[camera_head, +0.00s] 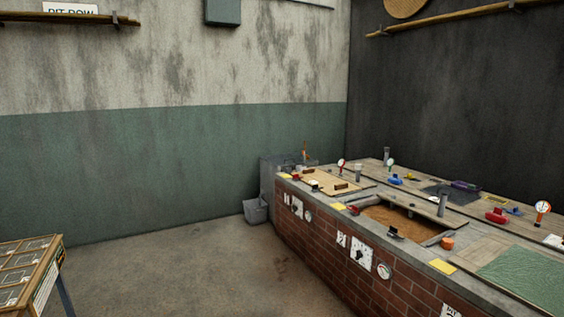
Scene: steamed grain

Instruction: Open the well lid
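A brick counter (345,237) with wells in its top runs along the right side. At its far left end a pale wooden lid (331,183) with small dark brown blocks or handles lies flat. In the middle a well (396,220) shows brown contents, with a wooden board (418,204) along its back edge. At the near right, a wooden slatted panel (487,248) lies beside a green cloth (528,276). I cannot tell which lid the task means. My gripper is not in view.
Small gauges, red and blue fittings and yellow notes sit on the counter top. A grey bin (256,211) stands on the floor by the counter's far end. A wooden rack table (28,268) is at the lower left. The floor (180,270) between them is clear.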

